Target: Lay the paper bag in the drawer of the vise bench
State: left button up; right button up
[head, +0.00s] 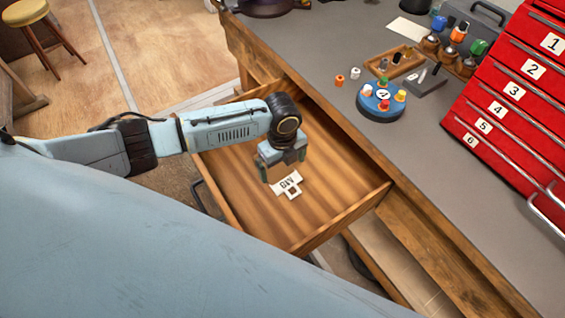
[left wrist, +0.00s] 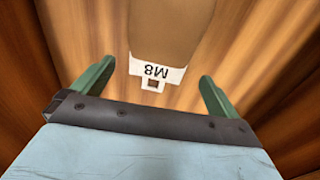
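The paper bag (left wrist: 172,30) is plain tan with a white M8 tag at its end. In the left wrist view it lies between and beyond my finger tips, with wood showing on both sides. In the head view its white tag (head: 287,183) shows over the floor of the open drawer (head: 335,210), while my gripper hides much of the bag. My left gripper (head: 282,168) is inside the drawer's outline, pointing down over the bag. Its green fingers (left wrist: 157,85) are spread and not touching the bag's sides. My right gripper is not in view.
The vise bench (head: 330,50) has a grey top. On it stand a red numbered cabinet (head: 510,95), a blue round holder (head: 381,101) and a small wooden tray (head: 395,63). A yellow stool (head: 30,20) is at far left. The drawer's front part is bare.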

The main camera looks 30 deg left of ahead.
pick_arm(q)
jog(key=shift+r, duration=0.1)
notch_tip(320, 180, up, 13)
jog(key=p, duration=0.2)
dwell(0.4)
jog(key=shift+a+r, duration=0.1)
dwell(0.4)
